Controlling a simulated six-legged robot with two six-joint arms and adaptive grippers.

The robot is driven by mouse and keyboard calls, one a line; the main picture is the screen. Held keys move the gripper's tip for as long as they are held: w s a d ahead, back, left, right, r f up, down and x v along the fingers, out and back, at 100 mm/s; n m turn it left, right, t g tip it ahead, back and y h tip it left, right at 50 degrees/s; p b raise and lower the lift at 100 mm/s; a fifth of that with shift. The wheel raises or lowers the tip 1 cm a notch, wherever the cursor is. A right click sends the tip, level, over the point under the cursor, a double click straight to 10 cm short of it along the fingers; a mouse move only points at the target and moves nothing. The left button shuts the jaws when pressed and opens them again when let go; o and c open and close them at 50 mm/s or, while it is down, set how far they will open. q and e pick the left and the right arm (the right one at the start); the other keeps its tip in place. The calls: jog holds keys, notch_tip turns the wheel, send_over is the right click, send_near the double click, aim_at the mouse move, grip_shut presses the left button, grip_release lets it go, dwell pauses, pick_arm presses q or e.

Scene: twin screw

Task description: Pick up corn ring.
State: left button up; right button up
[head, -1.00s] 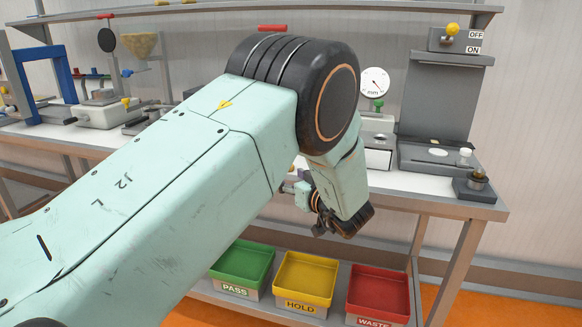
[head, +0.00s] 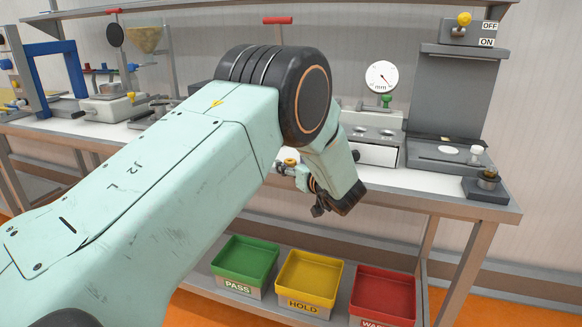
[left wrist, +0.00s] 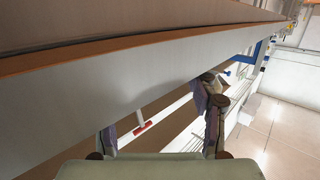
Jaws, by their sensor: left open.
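I cannot make out a corn ring for certain. A small yellow, ring-like piece (head: 290,162) shows beside my left wrist in the head view, in front of the bench edge; I cannot tell whether it is part of my arm. My left gripper (head: 318,210) hangs low in front of the bench, partly hidden by my own arm. In the left wrist view its two fingers (left wrist: 160,130) are spread apart, with nothing visibly held between them, below the bench edge. My right gripper is not in view.
The bench (head: 420,190) carries a dial gauge (head: 381,77), a grey press-like stand (head: 455,110) and a dark block with a brownish round piece (head: 488,180). Green (head: 243,262), yellow (head: 307,283) and red (head: 385,292) bins stand on the lower shelf. My left arm hides the bench's middle.

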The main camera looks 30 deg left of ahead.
pick_arm(q)
jog(key=shift+w+a, duration=0.2)
jog(key=shift+a, duration=0.2)
jog(key=c, duration=0.8)
